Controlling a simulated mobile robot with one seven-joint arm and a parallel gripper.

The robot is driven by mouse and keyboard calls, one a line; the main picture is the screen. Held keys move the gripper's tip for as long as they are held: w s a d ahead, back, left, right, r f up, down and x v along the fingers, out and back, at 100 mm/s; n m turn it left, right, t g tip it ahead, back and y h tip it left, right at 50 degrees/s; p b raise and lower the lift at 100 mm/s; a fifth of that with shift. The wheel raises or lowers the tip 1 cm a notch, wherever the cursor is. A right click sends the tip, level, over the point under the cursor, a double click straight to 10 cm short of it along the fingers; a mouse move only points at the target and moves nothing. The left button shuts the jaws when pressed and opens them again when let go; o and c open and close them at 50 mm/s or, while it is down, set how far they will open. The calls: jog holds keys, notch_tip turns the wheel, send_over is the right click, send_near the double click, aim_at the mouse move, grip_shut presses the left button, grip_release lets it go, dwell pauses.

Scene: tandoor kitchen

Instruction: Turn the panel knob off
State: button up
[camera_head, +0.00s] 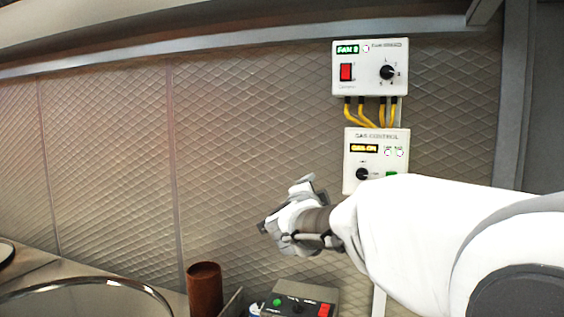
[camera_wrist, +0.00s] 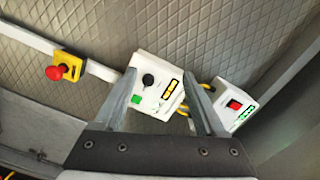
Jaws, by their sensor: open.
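The white gas control panel (camera_head: 350,150) hangs on the wall, its yellow display reading "GAS ON". Its black knob (camera_head: 362,174) sits at lower left. In the wrist view the panel (camera_wrist: 150,106) appears tilted between my fingers, with the knob (camera_wrist: 148,80) and a green button beside it. My gripper (camera_head: 284,207) is open and empty, left of and below the panel in the head view. In the wrist view my gripper (camera_wrist: 163,80) has its fingers spread, apart from the knob. My arm partly hides the panel's lower right.
A fan speed box (camera_head: 370,84) with a red switch and black knob is above, joined by yellow cables. A control box (camera_head: 295,300) and brown cylinder (camera_head: 204,290) stand below. A red emergency button (camera_wrist: 54,73) shows in the wrist view. The wall to the left is bare.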

jog(key=w+r+m+g+h, duration=0.1)
jog(key=m+h, duration=0.2)
jog(key=m+g+h+p, duration=0.3)
jog(key=m+h+p, duration=0.1)
jog(key=p, duration=0.3)
send_near(359, 176)
jog(key=x, duration=0.9)
jog(key=shift+w, duration=0.1)
grip_shut()
